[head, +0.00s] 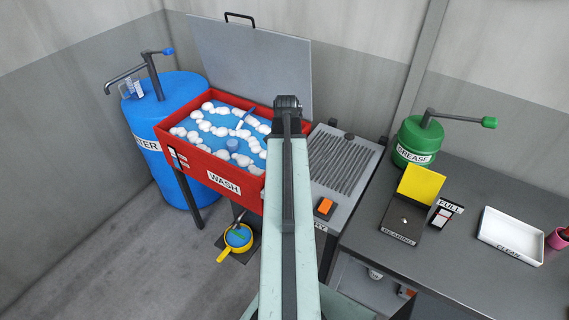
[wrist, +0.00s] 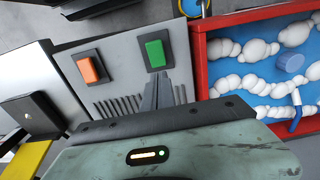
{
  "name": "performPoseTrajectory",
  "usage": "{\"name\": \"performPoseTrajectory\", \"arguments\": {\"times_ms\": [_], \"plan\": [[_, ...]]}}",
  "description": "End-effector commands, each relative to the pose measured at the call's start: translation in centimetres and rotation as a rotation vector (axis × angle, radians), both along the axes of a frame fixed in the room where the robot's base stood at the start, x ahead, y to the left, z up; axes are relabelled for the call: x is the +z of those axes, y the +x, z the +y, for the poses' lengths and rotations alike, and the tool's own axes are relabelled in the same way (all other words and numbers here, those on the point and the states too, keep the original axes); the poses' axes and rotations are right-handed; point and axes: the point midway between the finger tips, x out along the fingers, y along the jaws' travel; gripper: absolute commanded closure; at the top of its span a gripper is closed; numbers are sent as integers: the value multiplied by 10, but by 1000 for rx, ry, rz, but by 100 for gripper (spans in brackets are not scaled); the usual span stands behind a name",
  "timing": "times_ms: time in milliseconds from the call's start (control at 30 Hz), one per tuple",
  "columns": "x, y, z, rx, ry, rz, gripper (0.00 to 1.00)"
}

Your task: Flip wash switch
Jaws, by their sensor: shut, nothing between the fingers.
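In the wrist view a green rocker switch (wrist: 155,51) on a dark plate sits on the grey panel, nearest the red wash tank (wrist: 200,80). An orange rocker switch (wrist: 88,69) sits to its left and also shows in the head view (head: 325,206). No label is readable by either switch in the wrist view. My gripper (wrist: 160,76) is shut and empty, its tips at the lower edge of the green switch's plate; I cannot tell whether they touch. In the head view my arm hides the gripper and the green switch. The tank, labelled WASH (head: 224,183), holds blue water and foam.
A ribbed drain surface (head: 340,160) lies right of the tank. A blue water barrel (head: 170,110) stands left. The right bench holds a green grease pot (head: 415,138), a black bearing box with yellow lid (head: 420,186) and a white tray (head: 511,251). A yellow pan (head: 238,237) is below the tank.

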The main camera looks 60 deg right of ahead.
Motion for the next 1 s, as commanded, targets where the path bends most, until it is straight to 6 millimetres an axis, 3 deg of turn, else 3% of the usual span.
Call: {"name": "performPoseTrajectory", "arguments": {"times_ms": [33, 200, 800, 900, 967, 1000], "plan": [[24, 0, -3, 0, 0, 0, 100], [50, 0, -7, 0, 0, 0, 100], [51, 1, -7, 2, 0, 0, 100], [46, 18, 3, 35, 0, 0, 100], [39, 43, 21, 86, 0, -1, 100], [34, 65, 37, 133, 0, -1, 100]]}}
